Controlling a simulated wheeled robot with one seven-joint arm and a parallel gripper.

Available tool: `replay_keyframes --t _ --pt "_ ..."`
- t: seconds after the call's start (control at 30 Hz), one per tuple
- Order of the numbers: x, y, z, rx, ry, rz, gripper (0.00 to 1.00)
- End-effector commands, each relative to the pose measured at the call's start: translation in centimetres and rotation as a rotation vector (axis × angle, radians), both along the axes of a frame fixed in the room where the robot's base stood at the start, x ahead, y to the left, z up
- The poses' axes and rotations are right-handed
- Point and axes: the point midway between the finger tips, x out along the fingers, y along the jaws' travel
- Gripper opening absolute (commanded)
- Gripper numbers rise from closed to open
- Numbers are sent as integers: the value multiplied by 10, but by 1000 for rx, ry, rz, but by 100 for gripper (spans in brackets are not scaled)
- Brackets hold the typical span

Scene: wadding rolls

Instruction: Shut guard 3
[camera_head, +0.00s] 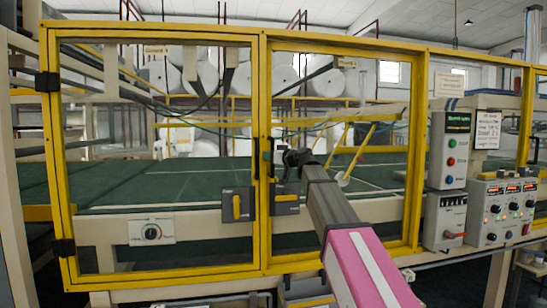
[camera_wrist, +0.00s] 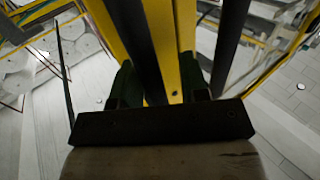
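The left guard (camera_head: 155,279) is a yellow-framed clear panel hinged on its left side. A small label at its top seems to read "Guard 3". It stands nearly in line with the fence; I cannot tell whether it is fully closed. A dark upright handle (camera_head: 256,160) is on its right edge, above a latch box with a yellow lever (camera_head: 237,205). My gripper (camera_head: 284,158) is just right of this edge. In the wrist view my gripper's fingers (camera_wrist: 162,88) are apart, with a yellow post (camera_wrist: 187,70) and a dark bar (camera_wrist: 133,38) showing between and beyond them. Contact cannot be told.
A second yellow-framed panel (camera_head: 412,180) is to the right. Beyond it are a button box (camera_head: 451,150) and a control panel (camera_head: 500,212). A green bed (camera_head: 190,185) and white rolls (camera_head: 200,78) lie behind the fence.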

Motion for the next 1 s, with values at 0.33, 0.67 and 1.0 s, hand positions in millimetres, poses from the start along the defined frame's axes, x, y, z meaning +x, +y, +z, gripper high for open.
replay_keyframes --t 0.33,0.67,1.0 --pt "-2 -5 0 -1 -1 -5 43" --pt "-37 -44 -1 -1 -1 -6 43" --pt "-67 -79 0 1 -1 -3 43"
